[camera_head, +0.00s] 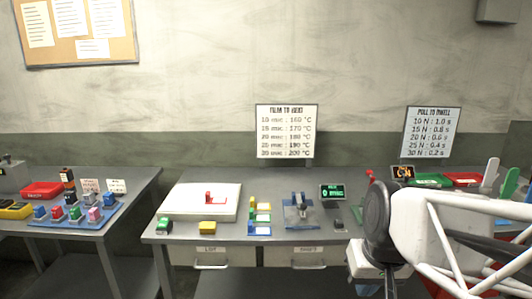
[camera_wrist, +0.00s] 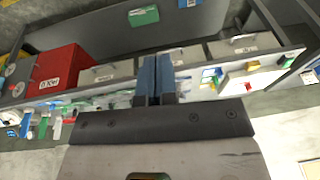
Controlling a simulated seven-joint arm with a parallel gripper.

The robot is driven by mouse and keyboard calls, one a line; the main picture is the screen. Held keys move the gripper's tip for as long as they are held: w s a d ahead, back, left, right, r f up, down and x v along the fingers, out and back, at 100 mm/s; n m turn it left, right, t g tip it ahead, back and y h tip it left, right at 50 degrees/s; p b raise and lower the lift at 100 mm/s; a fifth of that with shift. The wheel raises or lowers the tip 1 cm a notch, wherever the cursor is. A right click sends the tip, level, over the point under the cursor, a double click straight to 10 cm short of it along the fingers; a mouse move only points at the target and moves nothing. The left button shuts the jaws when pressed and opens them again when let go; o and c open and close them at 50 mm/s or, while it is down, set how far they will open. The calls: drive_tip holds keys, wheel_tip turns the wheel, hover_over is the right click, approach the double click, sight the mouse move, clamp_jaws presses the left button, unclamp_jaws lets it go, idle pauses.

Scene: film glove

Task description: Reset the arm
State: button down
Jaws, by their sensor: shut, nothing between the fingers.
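My arm reaches in from the right in the head view, in front of the right part of the main workbench (camera_head: 190,240). Its white links and dark round wrist hide part of the bench there. My gripper (camera_wrist: 155,66) shows in the wrist view as two blue fingers side by side, shut with nothing between them. The fingers point out over the benches, apart from any object as far as I can tell. In the head view the gripper's end runs down toward the bottom edge and its fingertips are not clear.
The bench carries a white board (camera_head: 185,208) with a red piece, a yellow block (camera_head: 207,228), a green block (camera_head: 164,226), a blue fixture (camera_head: 299,214) and a small display (camera_head: 332,192). A left table holds a blue tray (camera_head: 110,216). A red box (camera_wrist: 60,70) shows in the wrist view.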

drive_tip(key=shift+h, duration=0.5)
drive_tip(key=s, duration=0.1)
drive_tip(key=s+f, duration=0.1)
drive_tip(key=s, duration=0.3)
drive_tip(key=shift+s+d+f, duration=0.15)
drive_tip(key=shift+s+d, duration=0.1)
drive_tip(key=shift+d, duration=0.1)
idle(0.3)
